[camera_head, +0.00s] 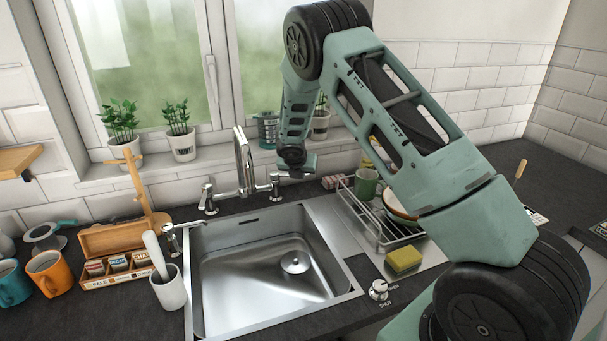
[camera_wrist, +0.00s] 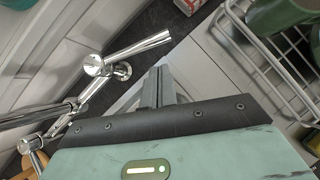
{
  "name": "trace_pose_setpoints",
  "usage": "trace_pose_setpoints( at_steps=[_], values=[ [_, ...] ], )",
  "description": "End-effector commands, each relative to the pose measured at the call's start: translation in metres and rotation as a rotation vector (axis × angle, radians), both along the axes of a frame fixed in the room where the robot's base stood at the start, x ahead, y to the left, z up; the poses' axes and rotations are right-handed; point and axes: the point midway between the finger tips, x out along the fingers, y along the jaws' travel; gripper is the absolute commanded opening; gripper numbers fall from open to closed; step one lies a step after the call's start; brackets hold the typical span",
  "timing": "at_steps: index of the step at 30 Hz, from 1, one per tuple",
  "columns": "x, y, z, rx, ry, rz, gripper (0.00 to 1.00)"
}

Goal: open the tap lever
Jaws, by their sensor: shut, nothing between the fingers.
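The chrome tap (camera_head: 245,165) stands behind the sink, with a tall spout and a lever valve on each side. The right lever valve (camera_head: 275,187) is just below and left of my gripper (camera_head: 283,174). The left lever valve (camera_head: 208,200) is farther off. In the wrist view, a straight chrome lever (camera_wrist: 140,48) slants up to the right from its round cap. My gripper (camera_wrist: 163,72) is shut and empty there, its fingertips below and right of the lever, with a small gap in the picture. Whether they touch it in depth I cannot tell.
A dish rack (camera_head: 370,225) with a green mug (camera_head: 366,183) and bowls stands right of the sink. A knob (camera_head: 379,290) with small labels sits on the front worktop near a yellow sponge (camera_head: 404,261). Potted plants (camera_head: 180,140) line the sill behind.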

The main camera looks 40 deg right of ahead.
Motion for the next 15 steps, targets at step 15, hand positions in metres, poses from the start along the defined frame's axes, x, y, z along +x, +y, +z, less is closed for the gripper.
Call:
trace_pose_setpoints(
  at_steps=[15],
  values=[
    [-0.033, 0.033, 0.064, 0.001, -0.003, 0.001, 0.00]
  ],
)
